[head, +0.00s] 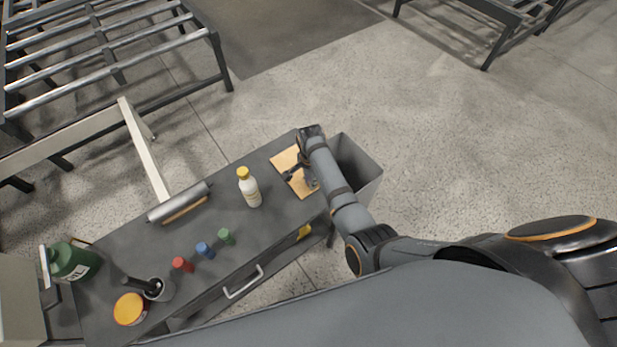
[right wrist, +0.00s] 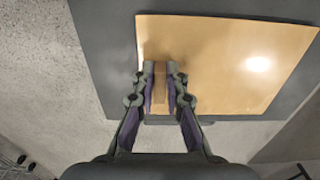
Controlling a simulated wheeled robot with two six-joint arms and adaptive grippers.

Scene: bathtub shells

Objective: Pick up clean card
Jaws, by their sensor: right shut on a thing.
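A flat tan card (head: 284,160) lies over the right end of the dark grey cabinet top. In the right wrist view the card (right wrist: 225,60) fills the upper right, with a bright glare spot. My right gripper (head: 299,178) is at the card, and its arm partly covers the card in the head view. In the right wrist view my right gripper's fingertips (right wrist: 160,70) are close together over the card, with a narrow brown strip between them. I cannot tell whether the card touches the surface below. My left gripper is not in view.
A white bottle with yellow cap (head: 249,188) stands left of the card. A roller (head: 180,203), red, blue and green small pieces (head: 205,250), a yellow-lidded tub (head: 130,309) and a green jug (head: 73,262) stand farther left. A grey bin (head: 360,170) is at the right end.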

